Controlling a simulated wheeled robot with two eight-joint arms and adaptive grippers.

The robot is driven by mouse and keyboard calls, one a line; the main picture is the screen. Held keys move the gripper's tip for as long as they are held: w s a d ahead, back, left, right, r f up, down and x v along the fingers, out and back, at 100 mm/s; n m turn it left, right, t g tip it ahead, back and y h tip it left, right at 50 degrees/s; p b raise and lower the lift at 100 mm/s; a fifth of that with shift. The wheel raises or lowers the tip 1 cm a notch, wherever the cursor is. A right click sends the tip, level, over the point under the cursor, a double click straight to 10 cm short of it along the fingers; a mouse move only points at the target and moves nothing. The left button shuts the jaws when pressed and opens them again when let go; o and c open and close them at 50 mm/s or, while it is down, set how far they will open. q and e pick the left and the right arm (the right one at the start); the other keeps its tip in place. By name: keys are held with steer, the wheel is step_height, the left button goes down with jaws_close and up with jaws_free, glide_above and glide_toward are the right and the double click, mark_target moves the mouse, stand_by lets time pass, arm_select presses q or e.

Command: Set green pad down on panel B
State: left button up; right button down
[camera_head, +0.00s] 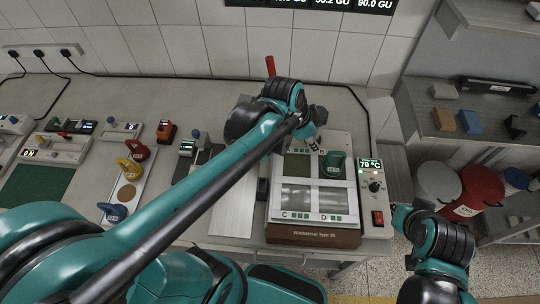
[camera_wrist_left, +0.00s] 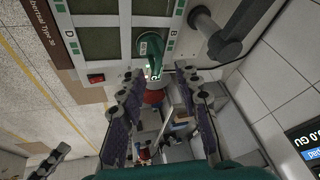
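The green pad (camera_head: 333,163), with a dark green handle, sits in the back right square of the heating device, where panel B (camera_wrist_left: 172,33) is labelled. In the left wrist view the pad (camera_wrist_left: 150,50) lies just beyond my fingertips. My left gripper (camera_wrist_left: 158,82) is open, its two fingers spread with nothing held between them. In the head view it hovers behind the pad, mostly hidden by my wrist. The device (camera_head: 312,234) has a bare dark panel at back left and two silvery panels in front, by the C and D labels.
A 70 °C control box (camera_head: 372,180) with a red switch adjoins the device on the right. At left, a rack (camera_head: 126,192) holds yellow, red and blue handled pieces. A red stick (camera_head: 270,66) stands behind my left wrist. Shelves and bins (camera_head: 473,190) are at right.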

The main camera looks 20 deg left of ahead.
arm_select(q)
steer(key=s+a+n+t+y, duration=0.2)
steer(key=s+a+n, duration=0.7)
steer(key=s+n, duration=0.1)
steer(key=shift+s+a+f+n+t+y, duration=0.15)
steer(key=shift+s+f+n+t+y, duration=0.2)
steer(key=shift+s, duration=0.4)
step_height(320, 180, down, 12)
steer(key=b, duration=1.1)
steer(key=shift+r+b, duration=0.25)
steer(key=shift+b, duration=0.05)
